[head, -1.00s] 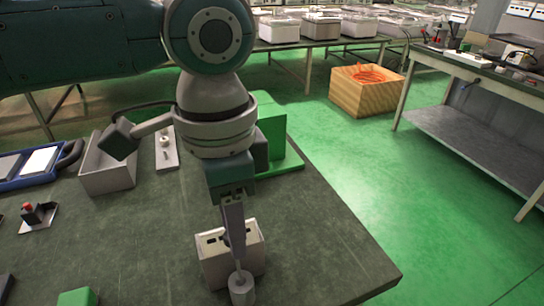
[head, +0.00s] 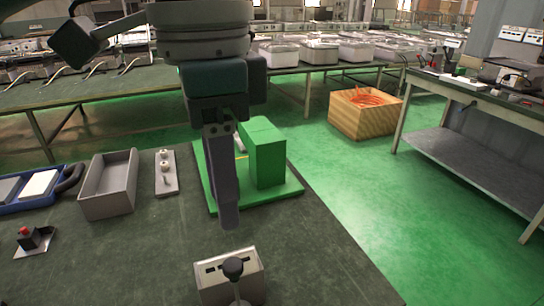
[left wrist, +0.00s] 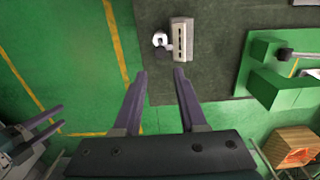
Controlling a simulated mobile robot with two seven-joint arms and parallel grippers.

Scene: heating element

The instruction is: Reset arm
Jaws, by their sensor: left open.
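My left gripper (head: 229,222) hangs fingers-down in the head view, above the table and in front of the green block. It is raised clear of the pale slotted box (head: 229,290) and the dark-topped stick (head: 233,268) at the table's near edge. In the left wrist view its two fingers (left wrist: 160,72) are apart with nothing between them. The slotted box (left wrist: 182,38) and a round pale part (left wrist: 160,40) lie beyond the fingertips there. My right gripper (left wrist: 50,121) shows at the lower left of the left wrist view, its fingers apart and empty.
The green block (head: 262,152) stands on a green base (head: 290,186). A grey open bin (head: 109,184), a small plate with fittings (head: 166,173) and a red-button switch (head: 30,238) are on the left. A wooden crate (head: 365,113) is on the floor. The table's middle is bare.

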